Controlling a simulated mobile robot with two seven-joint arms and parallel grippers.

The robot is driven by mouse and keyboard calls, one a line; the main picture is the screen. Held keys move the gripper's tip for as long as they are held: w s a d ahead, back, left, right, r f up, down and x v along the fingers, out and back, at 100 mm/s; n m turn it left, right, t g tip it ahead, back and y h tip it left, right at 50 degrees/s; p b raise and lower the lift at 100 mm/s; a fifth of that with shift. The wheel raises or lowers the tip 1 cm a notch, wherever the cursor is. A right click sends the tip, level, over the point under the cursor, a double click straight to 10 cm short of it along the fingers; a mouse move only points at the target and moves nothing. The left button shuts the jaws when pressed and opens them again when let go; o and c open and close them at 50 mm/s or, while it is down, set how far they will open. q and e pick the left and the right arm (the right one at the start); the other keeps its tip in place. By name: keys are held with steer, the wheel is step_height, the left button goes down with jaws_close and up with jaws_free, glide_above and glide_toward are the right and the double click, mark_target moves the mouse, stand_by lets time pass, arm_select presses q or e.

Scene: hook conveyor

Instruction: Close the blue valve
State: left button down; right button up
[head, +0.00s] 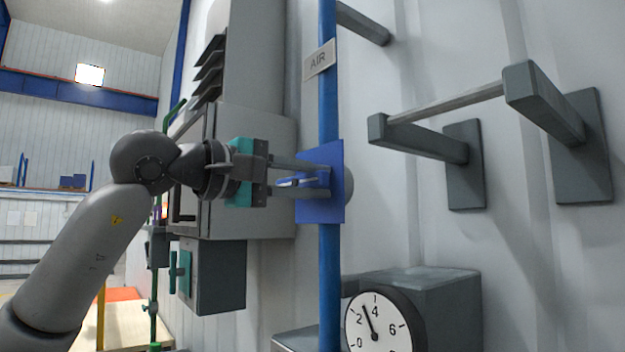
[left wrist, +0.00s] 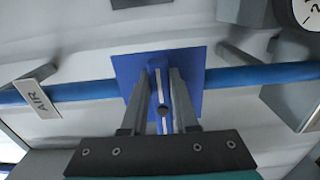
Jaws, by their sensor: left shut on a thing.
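The blue valve has a square blue plate (head: 335,205) on an upright blue pipe (head: 329,265). A sign reading AIR (head: 319,60) hangs on the pipe above it. My left gripper (head: 318,181) reaches in from the left, with its two fingers in front of the plate. In the left wrist view, the valve's blue handle (left wrist: 155,82) with a pale stripe lies between the fingers, and the gripper is shut on it. There the handle appears to run crosswise to the pipe (left wrist: 245,76). The fingers partly hide the handle. My right gripper is not in view.
A round gauge (head: 383,325) on a grey box stands at the lower right of the pipe. Grey brackets with a bar (head: 445,103) stick out from the wall at the right. A grey cabinet (head: 262,205) stands behind my gripper at the left.

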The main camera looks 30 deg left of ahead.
arm_select(q)
steer(key=c, duration=0.7)
jaws_free()
steer(key=shift+s, duration=0.1)
steer(key=shift+b+v, duration=1.8)
steer(key=shift+v, duration=5.8)
steer(key=shift+f, duration=0.1)
